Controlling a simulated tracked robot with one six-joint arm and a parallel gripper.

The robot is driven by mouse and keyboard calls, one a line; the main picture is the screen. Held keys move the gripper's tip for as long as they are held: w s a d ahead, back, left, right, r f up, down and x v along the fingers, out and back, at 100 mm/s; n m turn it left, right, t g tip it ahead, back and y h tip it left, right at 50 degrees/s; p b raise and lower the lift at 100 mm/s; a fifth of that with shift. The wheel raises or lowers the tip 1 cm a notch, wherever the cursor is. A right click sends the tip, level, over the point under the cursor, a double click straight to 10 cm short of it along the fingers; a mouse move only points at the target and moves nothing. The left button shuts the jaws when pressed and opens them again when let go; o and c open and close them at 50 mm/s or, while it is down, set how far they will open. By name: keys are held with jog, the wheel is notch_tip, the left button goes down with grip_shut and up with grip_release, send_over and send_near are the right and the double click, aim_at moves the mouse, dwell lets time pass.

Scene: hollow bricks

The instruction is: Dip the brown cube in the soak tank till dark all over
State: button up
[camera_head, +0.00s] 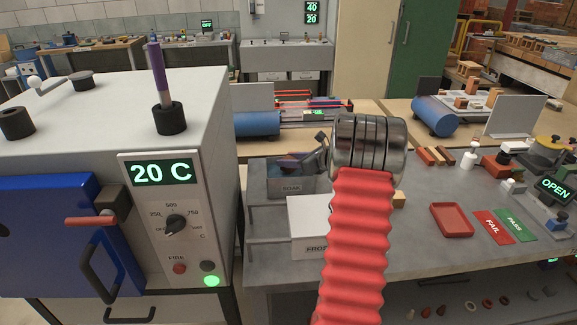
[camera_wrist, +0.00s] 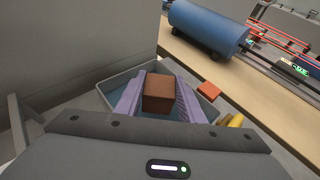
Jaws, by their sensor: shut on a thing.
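The brown cube (camera_wrist: 159,93) shows in the wrist view between the two purple fingers of my gripper (camera_wrist: 160,100). My gripper is shut on it. The cube is over the soak tank (camera_wrist: 207,88), a grey-walled bin with blue inside. I cannot tell whether the cube touches the water. Its visible faces are brown, the front darker than the top; its lower part is hidden. In the head view the soak tank (camera_head: 290,187) is labelled SOAK, and my gripper (camera_head: 296,162) is above it, partly hidden by my red arm. The cube is not clear there.
A grey kiln (camera_head: 215,120) reading 20 C stands at the left, close to the tank. A white box (camera_head: 306,216) is in front of the tank. An orange-red piece (camera_wrist: 209,87) is by the tank's right rim. A red tray (camera_head: 451,220) and FAIL and PASS mats lie right.

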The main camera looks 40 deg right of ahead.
jog(key=shift+d+r, duration=0.1)
jog(key=shift+r, duration=2.7)
jog(key=shift+s, duration=0.2)
